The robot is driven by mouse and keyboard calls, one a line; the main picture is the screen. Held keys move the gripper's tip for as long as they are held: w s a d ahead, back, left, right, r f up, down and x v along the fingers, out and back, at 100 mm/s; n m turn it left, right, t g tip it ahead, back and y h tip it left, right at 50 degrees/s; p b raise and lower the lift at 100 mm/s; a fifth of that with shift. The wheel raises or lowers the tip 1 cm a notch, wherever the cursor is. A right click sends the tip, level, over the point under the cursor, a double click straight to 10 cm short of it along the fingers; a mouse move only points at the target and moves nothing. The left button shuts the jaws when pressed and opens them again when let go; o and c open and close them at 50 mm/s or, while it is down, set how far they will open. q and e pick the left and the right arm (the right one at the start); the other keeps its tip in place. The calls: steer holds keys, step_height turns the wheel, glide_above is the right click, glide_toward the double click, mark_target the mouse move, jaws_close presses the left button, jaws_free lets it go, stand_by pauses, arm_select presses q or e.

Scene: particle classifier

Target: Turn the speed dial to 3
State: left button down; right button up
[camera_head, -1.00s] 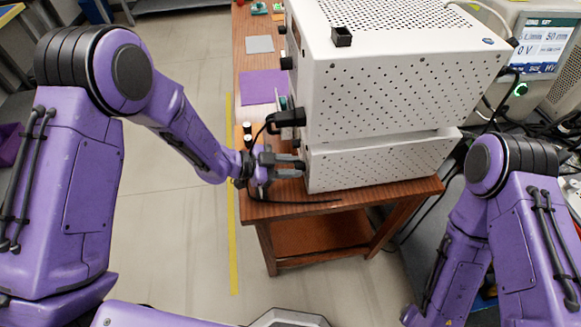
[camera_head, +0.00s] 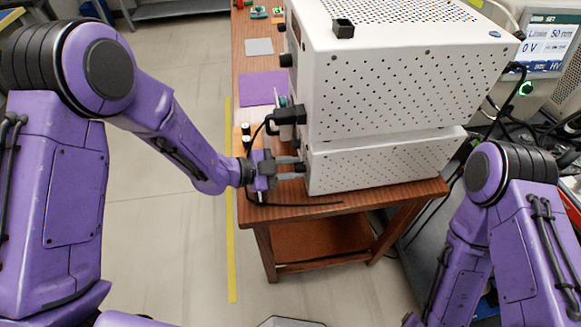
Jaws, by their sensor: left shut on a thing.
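A white perforated instrument stands on a wooden table, made of a large upper box (camera_head: 400,95) and a lower box (camera_head: 385,163). The speed dial is a small dark knob (camera_head: 300,167) on the lower box's left-hand face, seen edge-on and mostly hidden. My left gripper (camera_head: 296,168) reaches it from the left and is shut on the dial. The number the dial points at cannot be seen from here. My right arm (camera_head: 500,225) is at the right, and its gripper is out of view.
A black plug (camera_head: 288,115) and cable sit just above my left gripper, and the cable runs along the wooden table (camera_head: 345,205). Purple (camera_head: 262,88) and grey (camera_head: 259,46) mats lie behind. A monitor (camera_head: 548,42) and cables crowd the right. The floor at left is clear.

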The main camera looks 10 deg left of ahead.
arm_select(q)
steer(key=c, duration=0.8)
jaws_free()
steer(key=shift+c, duration=0.2)
steer(key=shift+a, duration=0.1)
steer(key=v, duration=1)
steer(key=shift+s+a+b, duration=0.15)
steer(key=shift+b, duration=0.3)
steer(key=shift+r, duration=0.1)
